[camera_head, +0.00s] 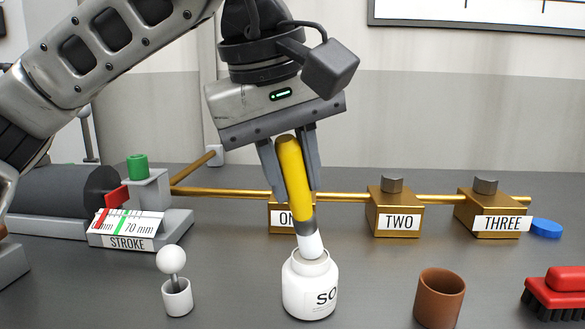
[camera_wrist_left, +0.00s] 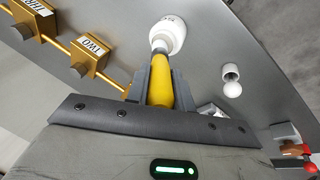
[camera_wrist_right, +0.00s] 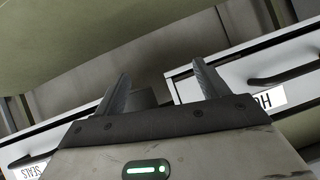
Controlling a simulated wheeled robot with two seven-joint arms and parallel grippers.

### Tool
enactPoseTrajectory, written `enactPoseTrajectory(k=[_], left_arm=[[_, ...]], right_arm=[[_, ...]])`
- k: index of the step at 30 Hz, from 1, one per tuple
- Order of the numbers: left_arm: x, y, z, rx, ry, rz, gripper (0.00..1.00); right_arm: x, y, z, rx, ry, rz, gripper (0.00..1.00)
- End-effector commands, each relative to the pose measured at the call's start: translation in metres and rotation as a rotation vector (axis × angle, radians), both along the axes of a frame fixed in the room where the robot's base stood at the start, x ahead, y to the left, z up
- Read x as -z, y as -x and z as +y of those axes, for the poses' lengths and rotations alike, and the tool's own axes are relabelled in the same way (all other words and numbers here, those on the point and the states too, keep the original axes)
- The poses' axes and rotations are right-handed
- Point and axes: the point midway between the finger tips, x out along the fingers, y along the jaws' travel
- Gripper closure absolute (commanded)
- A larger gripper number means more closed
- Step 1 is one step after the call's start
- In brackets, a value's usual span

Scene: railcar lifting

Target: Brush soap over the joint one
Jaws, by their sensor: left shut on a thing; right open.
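My left gripper (camera_head: 289,172) is shut on a yellow-handled brush (camera_head: 293,180), held nearly upright. The brush's white tip (camera_head: 310,244) is at the mouth of the white soap jar (camera_head: 308,291); how deep it reaches is hidden by the rim. In the left wrist view the brush (camera_wrist_left: 160,90) points to the jar (camera_wrist_left: 168,36). Joint one is a brass block (camera_head: 285,215) labelled "ONE" on the brass pipe, behind the brush and partly covered by it. My right gripper (camera_wrist_right: 160,85) shows only in the right wrist view, open and empty, before labelled drawers.
Brass blocks TWO (camera_head: 398,212) and THREE (camera_head: 497,213) sit along the pipe. A stroke gauge (camera_head: 128,229) stands at left. A white ball-topped holder (camera_head: 176,296), brown cup (camera_head: 440,297), red brush (camera_head: 558,293) and blue disc (camera_head: 546,228) are on the table.

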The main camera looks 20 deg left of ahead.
Motion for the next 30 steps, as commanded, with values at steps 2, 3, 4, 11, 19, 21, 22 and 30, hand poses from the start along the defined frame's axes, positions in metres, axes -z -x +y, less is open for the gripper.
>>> enactPoseTrajectory(k=[2,3,4,11,19,21,22,30], left_arm=[[-0.005,0.001,0.000,0.002,-0.004,0.007,0.99],[-0.007,0.001,0.000,0.001,-0.003,0.006,0.99],[-0.009,0.001,0.000,0.001,-0.003,0.006,0.99],[-0.021,0.000,0.000,0.001,-0.001,0.002,0.99],[-0.036,0.000,0.000,0.001,-0.001,0.001,0.99],[-0.040,0.000,0.000,0.001,-0.001,0.001,0.99],[-0.042,0.000,0.000,0.001,-0.001,0.001,0.99],[-0.062,0.000,0.000,0.001,0.000,0.001,0.99]], right_arm=[[-0.004,-0.001,-0.001,0.001,0.008,-0.001,0.26],[-0.008,-0.002,-0.001,0.002,0.009,-0.010,0.26],[-0.011,-0.003,-0.002,0.004,0.009,-0.017,0.26],[-0.036,-0.003,-0.006,0.019,0.006,-0.069,0.26],[-0.058,0.001,-0.012,0.037,0.014,-0.097,0.26],[-0.062,0.002,-0.015,0.041,0.018,-0.102,0.26],[-0.064,0.002,-0.016,0.043,0.020,-0.104,0.26],[-0.084,0.005,-0.017,0.055,0.014,-0.112,0.26]])
